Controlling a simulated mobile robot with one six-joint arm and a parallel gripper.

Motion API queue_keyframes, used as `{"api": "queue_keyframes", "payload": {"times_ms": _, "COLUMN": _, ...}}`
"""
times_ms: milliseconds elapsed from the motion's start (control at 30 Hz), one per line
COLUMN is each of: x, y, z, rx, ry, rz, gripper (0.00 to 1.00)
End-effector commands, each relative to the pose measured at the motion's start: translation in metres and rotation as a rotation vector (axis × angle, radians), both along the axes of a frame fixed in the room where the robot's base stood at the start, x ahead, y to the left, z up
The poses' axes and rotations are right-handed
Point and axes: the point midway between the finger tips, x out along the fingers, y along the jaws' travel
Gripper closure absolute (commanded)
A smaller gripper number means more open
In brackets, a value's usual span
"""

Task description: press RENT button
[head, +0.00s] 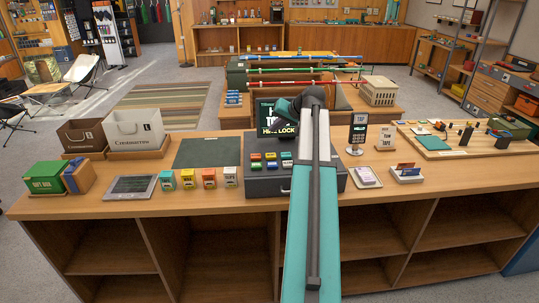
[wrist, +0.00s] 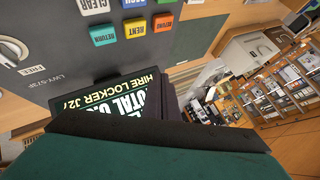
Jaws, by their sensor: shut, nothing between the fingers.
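The RENT button (wrist: 135,29) is yellow and sits between the teal RETURN button (wrist: 103,35) and the orange REFUND button (wrist: 163,22) in the wrist view. In the head view, the RENT button (head: 271,157) is in the middle of the back row on the grey till (head: 262,184). The till's screen (wrist: 128,101) shows HIRE LOCKER text, partly covered. My gripper (head: 284,104) is shut and empty, up by the screen behind the buttons and apart from the RENT button. Its fingertips are hard to make out. Dark and teal parts of mine fill the bottom of the wrist view.
The till stands on a wooden counter (head: 120,206). The space above the buttons looks clear.

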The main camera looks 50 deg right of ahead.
Motion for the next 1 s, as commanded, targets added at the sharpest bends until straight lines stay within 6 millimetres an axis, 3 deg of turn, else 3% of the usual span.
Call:
{"api": "queue_keyframes", "payload": {"times_ms": 367, "x": 0.006, "y": 0.009, "z": -0.016, "rx": 0.001, "ry": 0.001, "rz": 0.012, "gripper": 1.0}}
{"api": "queue_keyframes", "payload": {"times_ms": 1000, "x": 0.008, "y": 0.011, "z": -0.076, "rx": 0.001, "ry": 0.001, "rz": 0.015, "gripper": 1.0}}
